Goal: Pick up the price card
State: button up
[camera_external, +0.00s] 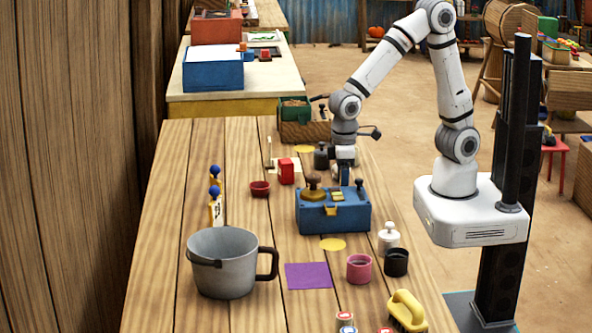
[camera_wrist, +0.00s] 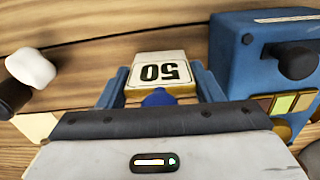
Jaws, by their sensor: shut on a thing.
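The price card (camera_wrist: 160,70) is white with a yellow lower edge and a black "50" that reads upside down in the wrist view. My gripper (camera_wrist: 160,88) has its two blue fingers on either side of the card, shut on it. A blue knob (camera_wrist: 157,97) shows at the card's near edge. In the external view my gripper (camera_external: 345,176) points down just behind the blue box (camera_external: 333,214); the held card is hidden there. I cannot tell whether the card touches the table.
The blue box also stands close on the right in the wrist view (camera_wrist: 237,68). Other blue-knobbed cards (camera_external: 215,208) stand at the table's left. A grey pot (camera_external: 222,270), purple mat (camera_external: 308,276), red block (camera_external: 286,171) and dark weight (camera_external: 321,156) are around.

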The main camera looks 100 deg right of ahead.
jog(key=shift+r, duration=0.1)
jog(key=r, duration=0.4)
jog(key=r+p, duration=0.1)
jog(key=r, duration=0.4)
jog(key=shift+w+r, duration=0.2)
jog(key=shift+r, duration=0.05)
jog(key=w+d+r+p, duration=0.2)
jog(key=w+p, duration=0.2)
jog(key=w, duration=0.7)
jog(key=w+d+r+p, duration=0.2)
jog(key=w+p, duration=0.2)
jog(key=w, duration=0.7)
jog(key=w+d+f+p, duration=0.35)
jog(key=w+d, duration=0.45)
jog(key=w, duration=0.3)
jog(key=shift+n, duration=0.3)
jog(key=f+p, duration=0.1)
jog(key=f, duration=0.5)
jog(key=f+p, duration=0.1)
jog(key=f, duration=0.3)
jog(key=shift+w+p, duration=0.3)
jog(key=shift+w, duration=0.05)
